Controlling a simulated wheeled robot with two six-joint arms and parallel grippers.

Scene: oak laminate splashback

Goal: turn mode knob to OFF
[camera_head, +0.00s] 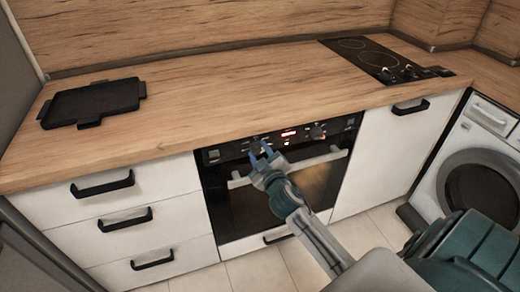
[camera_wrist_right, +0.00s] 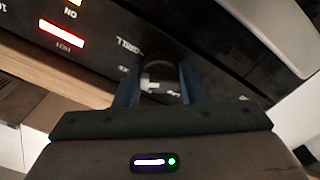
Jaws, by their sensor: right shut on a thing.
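The oven's black control panel (camera_head: 326,131) runs along the top of the built-in oven. My right gripper (camera_head: 262,155) is at the left part of this panel. In the right wrist view its two blue fingers (camera_wrist_right: 159,88) are shut on a dark round mode knob (camera_wrist_right: 160,72), one on each side. The knob (camera_head: 256,144) is mostly hidden by the gripper in the head view. My left gripper is not in view.
A red lit HOT display (camera_wrist_right: 62,34) is on the panel, with another knob (camera_head: 317,132) to its right. The oven's handle (camera_head: 310,163) sticks out below. A black tray (camera_head: 92,101) and a hob (camera_head: 375,60) are on the worktop.

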